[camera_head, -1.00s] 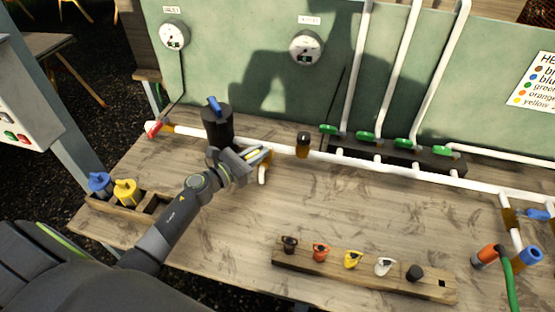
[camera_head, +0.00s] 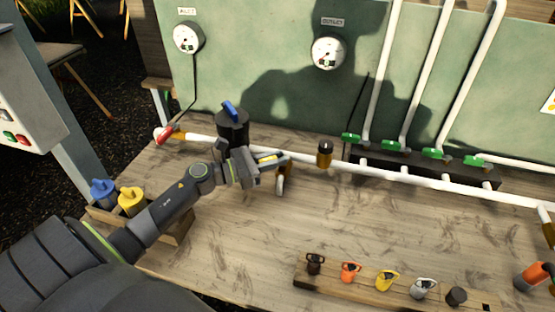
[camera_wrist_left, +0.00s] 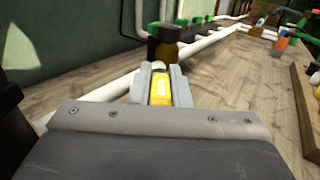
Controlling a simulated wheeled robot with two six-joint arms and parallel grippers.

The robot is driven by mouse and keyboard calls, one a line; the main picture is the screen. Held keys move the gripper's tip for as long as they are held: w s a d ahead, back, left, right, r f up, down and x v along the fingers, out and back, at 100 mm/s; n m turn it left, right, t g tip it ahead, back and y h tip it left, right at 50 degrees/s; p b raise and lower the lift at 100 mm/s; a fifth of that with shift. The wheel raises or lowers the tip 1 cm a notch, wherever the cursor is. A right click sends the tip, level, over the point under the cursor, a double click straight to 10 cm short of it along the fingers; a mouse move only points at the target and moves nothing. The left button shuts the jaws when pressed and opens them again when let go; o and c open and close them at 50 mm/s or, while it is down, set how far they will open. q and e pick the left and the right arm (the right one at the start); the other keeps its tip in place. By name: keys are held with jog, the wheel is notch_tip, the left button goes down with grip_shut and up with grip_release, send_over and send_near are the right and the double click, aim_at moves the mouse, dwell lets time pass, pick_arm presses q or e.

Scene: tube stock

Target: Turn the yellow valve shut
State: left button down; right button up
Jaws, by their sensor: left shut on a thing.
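The yellow valve handle (camera_head: 267,160) sits on the white pipe just right of the black canister, above a short downward outlet (camera_head: 283,178). My left gripper (camera_head: 274,159) reaches in from the left and is shut on the handle. In the left wrist view the yellow handle (camera_wrist_left: 160,90) shows between the two grey fingers (camera_wrist_left: 160,86), pointing away from the wrist. The fingers hide most of the valve, so its exact angle to the pipe is hard to tell. My right gripper is not in view.
The black canister (camera_head: 232,130) with a blue lever stands close behind my left gripper. A brown-black fitting (camera_head: 325,154) stands to the right.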

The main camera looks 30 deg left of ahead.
aim_at(274, 157)
pick_arm(q)
jog(key=c, duration=1.4)
grip_release()
jog(key=shift+o, duration=0.2)
jog(key=shift+r, duration=0.1)
notch_tip(274, 157, up, 10)
jog(key=shift+f, duration=0.1)
